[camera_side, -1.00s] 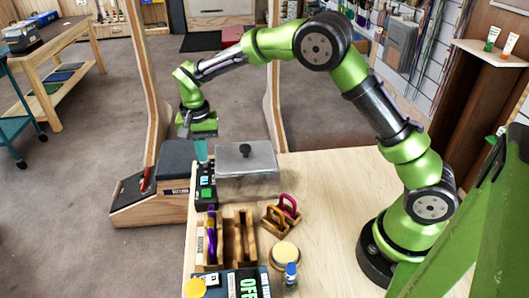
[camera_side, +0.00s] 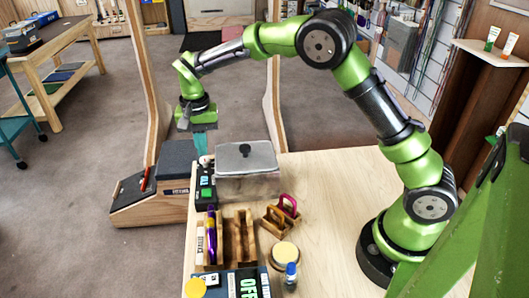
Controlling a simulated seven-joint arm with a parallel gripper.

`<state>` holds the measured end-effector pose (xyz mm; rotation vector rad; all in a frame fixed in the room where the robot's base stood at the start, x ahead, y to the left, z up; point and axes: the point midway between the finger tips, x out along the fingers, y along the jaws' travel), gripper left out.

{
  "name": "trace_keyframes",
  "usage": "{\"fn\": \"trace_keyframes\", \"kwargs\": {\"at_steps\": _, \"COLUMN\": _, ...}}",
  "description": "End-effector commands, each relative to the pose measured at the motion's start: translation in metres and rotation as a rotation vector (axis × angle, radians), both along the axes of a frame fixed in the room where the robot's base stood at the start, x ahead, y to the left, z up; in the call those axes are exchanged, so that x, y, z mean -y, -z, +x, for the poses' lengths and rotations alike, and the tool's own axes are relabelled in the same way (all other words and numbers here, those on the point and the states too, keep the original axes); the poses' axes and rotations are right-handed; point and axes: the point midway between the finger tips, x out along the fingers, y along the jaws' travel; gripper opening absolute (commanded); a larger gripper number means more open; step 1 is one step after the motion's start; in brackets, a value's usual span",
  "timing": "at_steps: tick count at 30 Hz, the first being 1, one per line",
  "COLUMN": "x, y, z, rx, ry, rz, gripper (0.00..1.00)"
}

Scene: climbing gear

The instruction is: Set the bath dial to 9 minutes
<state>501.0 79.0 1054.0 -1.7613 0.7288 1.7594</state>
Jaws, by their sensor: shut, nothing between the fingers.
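The bath (camera_side: 247,165) is a metal box with a grey lid and a black knob on top, at the table's far left corner. A black control panel (camera_side: 205,199) with small cyan and green lit displays runs along its left side. A small pale round part, seemingly the dial (camera_side: 206,161), shows at the panel's far end; its setting is too small to read. My gripper (camera_side: 200,152) points down just above this part, its teal fingers shut and empty. I cannot tell whether the fingertips touch it.
A wooden rack (camera_side: 232,240) with a purple item stands in front of the bath. Nearby are a wooden block with a pink ring (camera_side: 282,214), a round yellow-topped tin (camera_side: 285,254) and a blue-capped bottle (camera_side: 290,277). The table's middle (camera_side: 335,200) is clear.

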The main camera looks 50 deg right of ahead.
Motion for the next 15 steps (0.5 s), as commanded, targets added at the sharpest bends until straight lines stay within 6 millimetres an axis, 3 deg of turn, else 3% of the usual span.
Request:
{"fn": "trace_keyframes", "kwargs": {"at_steps": 9, "x": 0.000, "y": 0.040, "z": 0.000, "rx": -0.003, "ry": 0.001, "rz": 0.000, "gripper": 0.00}}
{"fn": "trace_keyframes", "kwargs": {"at_steps": 15, "x": 0.000, "y": 0.050, "z": 0.000, "rx": -0.001, "ry": 0.000, "rz": 0.001, "gripper": 0.00}}
